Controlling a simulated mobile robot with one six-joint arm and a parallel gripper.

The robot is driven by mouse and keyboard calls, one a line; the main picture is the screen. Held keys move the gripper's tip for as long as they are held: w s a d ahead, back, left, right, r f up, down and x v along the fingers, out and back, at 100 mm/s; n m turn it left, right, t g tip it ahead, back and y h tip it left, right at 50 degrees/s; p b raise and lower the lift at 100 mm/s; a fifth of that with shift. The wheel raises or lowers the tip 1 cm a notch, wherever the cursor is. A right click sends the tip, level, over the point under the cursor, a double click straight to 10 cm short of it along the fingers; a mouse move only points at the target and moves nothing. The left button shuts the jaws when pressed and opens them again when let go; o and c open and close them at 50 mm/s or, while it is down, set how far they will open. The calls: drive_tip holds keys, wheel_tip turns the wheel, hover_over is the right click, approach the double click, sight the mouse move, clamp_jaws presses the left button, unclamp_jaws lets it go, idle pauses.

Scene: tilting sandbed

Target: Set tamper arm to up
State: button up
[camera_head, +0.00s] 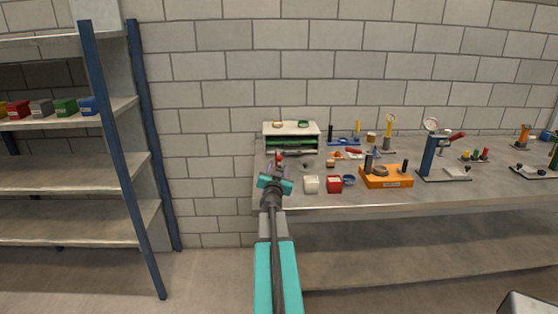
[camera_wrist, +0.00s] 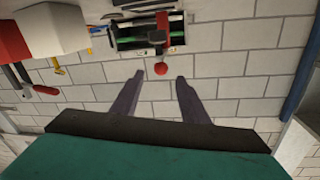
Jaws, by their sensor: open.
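The white unit with green slots (camera_head: 303,135) stands on the bench at its left end. It also shows upside down in the wrist view (camera_wrist: 125,33). A red lever (camera_wrist: 162,25) with a round red knob (camera_wrist: 161,68) sticks out from it; I take this to be the tamper arm. The knob shows small in the head view (camera_head: 280,153), partly behind my gripper. My gripper (camera_head: 276,168) is open and empty, and it also fills the wrist view (camera_wrist: 161,78). The knob appears between the fingertips in the picture; I cannot tell how far beyond them it is.
A white box (camera_head: 311,184) and a red box (camera_head: 335,184) stand just right of my gripper. An orange base (camera_head: 387,181) and a blue press (camera_head: 428,155) stand farther right. A shelf with blue posts (camera_head: 122,150) is at the left. A block wall is behind.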

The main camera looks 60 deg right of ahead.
sight(279, 160)
drive_tip(key=shift+x, duration=4.3)
